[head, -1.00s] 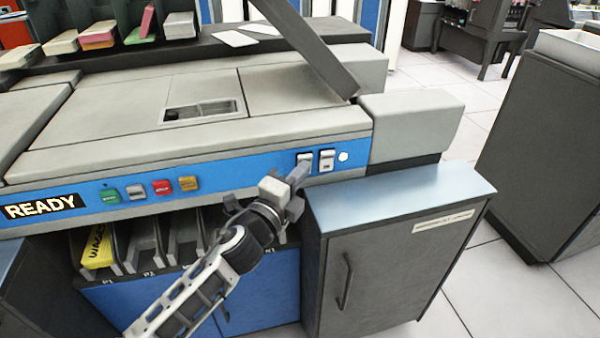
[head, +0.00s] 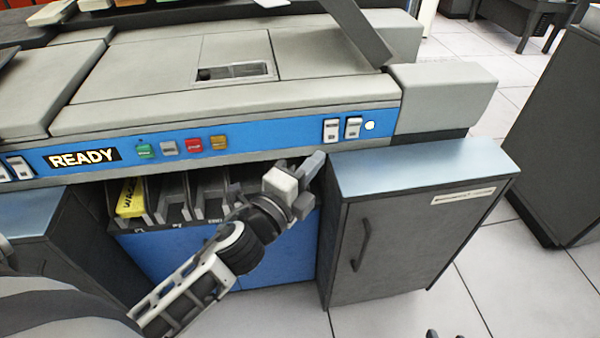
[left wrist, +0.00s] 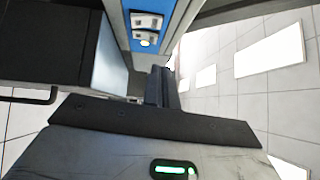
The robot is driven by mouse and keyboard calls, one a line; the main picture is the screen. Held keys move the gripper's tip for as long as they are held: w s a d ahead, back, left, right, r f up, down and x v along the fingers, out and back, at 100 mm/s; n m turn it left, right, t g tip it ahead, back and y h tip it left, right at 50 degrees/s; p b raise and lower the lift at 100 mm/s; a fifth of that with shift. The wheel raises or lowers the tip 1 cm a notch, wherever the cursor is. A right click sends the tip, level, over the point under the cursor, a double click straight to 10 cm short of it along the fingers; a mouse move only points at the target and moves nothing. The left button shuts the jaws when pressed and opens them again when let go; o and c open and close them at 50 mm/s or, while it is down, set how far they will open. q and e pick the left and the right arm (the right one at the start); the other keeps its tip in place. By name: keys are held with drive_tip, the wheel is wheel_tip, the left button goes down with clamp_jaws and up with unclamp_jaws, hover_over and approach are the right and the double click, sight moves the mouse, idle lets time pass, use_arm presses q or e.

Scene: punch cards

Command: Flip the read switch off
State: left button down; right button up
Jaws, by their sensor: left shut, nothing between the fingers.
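Two white rocker switches, a left one (head: 331,129) and a right one (head: 353,127), sit side by side near the right end of the blue panel (head: 280,135). Their labels are too small to read, so I cannot tell which is the read switch or how each is set. A round white light (head: 370,125) glows beside them. My left gripper (head: 314,163) is shut and empty, just below the left switch and apart from it. In the left wrist view, its closed fingers (left wrist: 162,87) point towards the panel, with the switches (left wrist: 147,22) above. My right gripper is not in view.
A grey cabinet with a blue-grey top (head: 425,165) stands right of my left gripper, below the switches. Green (head: 145,150), white, red and orange buttons and a lit READY sign (head: 85,158) are further left. Card pockets (head: 170,198) lie under the panel.

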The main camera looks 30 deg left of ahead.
use_arm(q)
drive_tip(key=s, duration=0.3)
drive_tip(key=shift+s+a+r, duration=0.2)
drive_tip(key=shift+s+a, duration=0.05)
drive_tip(key=shift+a, duration=0.05)
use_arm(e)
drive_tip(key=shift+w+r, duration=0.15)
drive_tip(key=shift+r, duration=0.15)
use_arm(q)
drive_tip(key=s+d+f+n+g+p, duration=0.4)
drive_tip(key=s+f+n+g, duration=0.3)
drive_tip(key=n, duration=1.1)
drive_tip(key=s+f, duration=0.4)
drive_tip(key=f, duration=0.1)
drive_tip(key=shift+s+d+f+n+g, duration=0.2)
drive_tip(key=shift+n+g, duration=0.1)
drive_tip(key=shift+g, duration=0.1)
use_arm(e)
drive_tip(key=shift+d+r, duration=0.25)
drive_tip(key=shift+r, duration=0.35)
